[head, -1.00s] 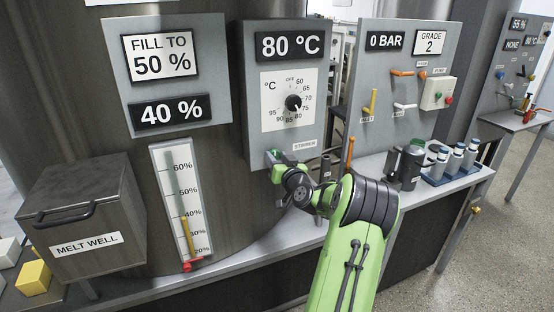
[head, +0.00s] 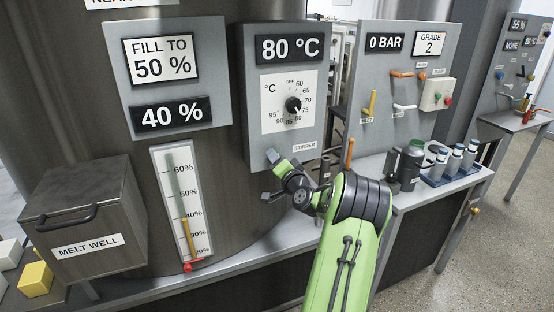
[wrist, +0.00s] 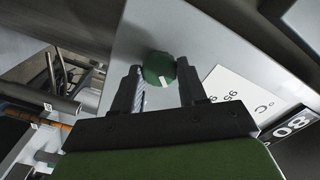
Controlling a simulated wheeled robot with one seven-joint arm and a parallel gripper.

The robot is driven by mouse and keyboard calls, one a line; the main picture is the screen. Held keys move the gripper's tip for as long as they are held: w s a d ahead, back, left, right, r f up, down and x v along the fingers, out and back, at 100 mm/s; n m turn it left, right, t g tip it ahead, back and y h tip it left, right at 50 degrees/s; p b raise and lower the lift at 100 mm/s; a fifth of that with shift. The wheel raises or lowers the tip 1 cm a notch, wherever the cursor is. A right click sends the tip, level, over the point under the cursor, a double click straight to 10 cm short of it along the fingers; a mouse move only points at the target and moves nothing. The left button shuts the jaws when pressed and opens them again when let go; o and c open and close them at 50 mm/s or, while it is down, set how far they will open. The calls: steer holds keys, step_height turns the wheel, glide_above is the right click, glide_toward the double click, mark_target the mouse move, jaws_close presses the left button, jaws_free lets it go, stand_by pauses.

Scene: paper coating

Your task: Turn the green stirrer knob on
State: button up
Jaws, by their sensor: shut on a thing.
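The green stirrer knob (wrist: 158,68) is round, with a white pointer mark on its face edge. It sits on the grey temperature panel (head: 252,100). In the wrist view my gripper (wrist: 160,75) has one dark finger on each side of the knob and is shut on it. In the head view my gripper (head: 272,176) is at the panel's lower edge, below left of the STIRRER label (head: 304,147), and is tilted. The knob cannot be made out there behind my gripper.
A black temperature dial (head: 293,104) is above, under the 80 °C display (head: 289,47). An orange upright lever (head: 349,154) and several bottles (head: 455,160) stand to the right. The tall level gauge (head: 181,205) and melt well box (head: 82,208) are to the left.

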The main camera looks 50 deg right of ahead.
steer(key=shift+m+p, duration=0.55)
steer(key=shift+m, duration=1.15)
steer(key=shift+f, duration=0.1)
steer(key=o, duration=1.1)
steer(key=shift+c, duration=0.2)
steer(key=b+v, duration=0.3)
steer(key=v, duration=1.3)
steer(key=shift+d, duration=0.1)
